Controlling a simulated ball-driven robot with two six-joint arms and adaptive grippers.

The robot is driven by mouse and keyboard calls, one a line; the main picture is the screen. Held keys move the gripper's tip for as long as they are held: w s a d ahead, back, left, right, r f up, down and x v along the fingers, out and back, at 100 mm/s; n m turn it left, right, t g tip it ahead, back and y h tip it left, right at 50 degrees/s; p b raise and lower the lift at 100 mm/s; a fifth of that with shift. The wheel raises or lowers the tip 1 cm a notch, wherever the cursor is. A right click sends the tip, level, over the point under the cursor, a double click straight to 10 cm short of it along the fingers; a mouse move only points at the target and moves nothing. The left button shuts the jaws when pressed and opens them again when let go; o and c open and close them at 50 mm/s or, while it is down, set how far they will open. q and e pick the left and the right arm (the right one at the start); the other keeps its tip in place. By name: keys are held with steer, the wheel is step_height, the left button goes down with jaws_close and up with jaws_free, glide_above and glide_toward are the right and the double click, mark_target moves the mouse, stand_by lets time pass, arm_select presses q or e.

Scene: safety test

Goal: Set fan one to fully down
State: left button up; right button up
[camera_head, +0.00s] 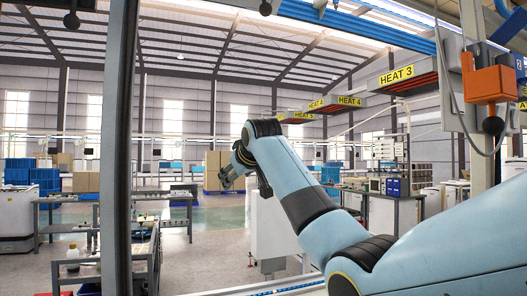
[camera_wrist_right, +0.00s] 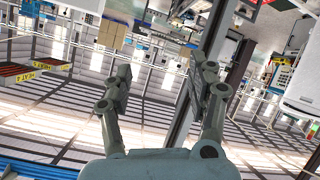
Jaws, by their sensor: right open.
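My right arm comes in from the right in the head view, and its gripper (camera_head: 228,176) hangs in the air left of the forearm. In the right wrist view the gripper (camera_wrist_right: 163,78) is open, with nothing between its fingers. No control marked as fan one can be made out in either view. An orange box (camera_head: 488,84) is mounted at the upper right, with a dark knob-like part below it; I cannot tell what it controls. My left gripper is not in view.
A grey upright post (camera_head: 118,150) stands at the left. Yellow HEAT signs (camera_head: 397,76) hang overhead. A metal trolley (camera_head: 105,262) stands at lower left, and a bench (camera_head: 385,205) stands beyond my arm.

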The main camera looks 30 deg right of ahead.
steer(key=s+d+r+t+p, duration=0.1)
steer(key=s+r, duration=0.2)
steer(key=r, duration=0.9)
steer(key=s+r+t+p, duration=0.1)
steer(key=s+r+t, duration=0.1)
steer(key=r, duration=1.1)
steer(key=t+h+p, duration=0.2)
steer(key=p, duration=0.1)
glide_toward(268, 4)
steer(key=w, duration=0.1)
steer(key=shift+m, duration=0.4)
steer(key=p+x, duration=0.5)
steer(key=x, duration=0.5)
steer(key=shift+d, duration=0.1)
steer(key=shift+w+d+f, duration=0.1)
steer(key=shift+w+f, duration=0.1)
steer(key=shift+w, duration=0.2)
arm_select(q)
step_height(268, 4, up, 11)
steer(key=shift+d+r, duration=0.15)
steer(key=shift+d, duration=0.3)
arm_select(e)
steer(key=shift+c, duration=0.2)
jaws_close()
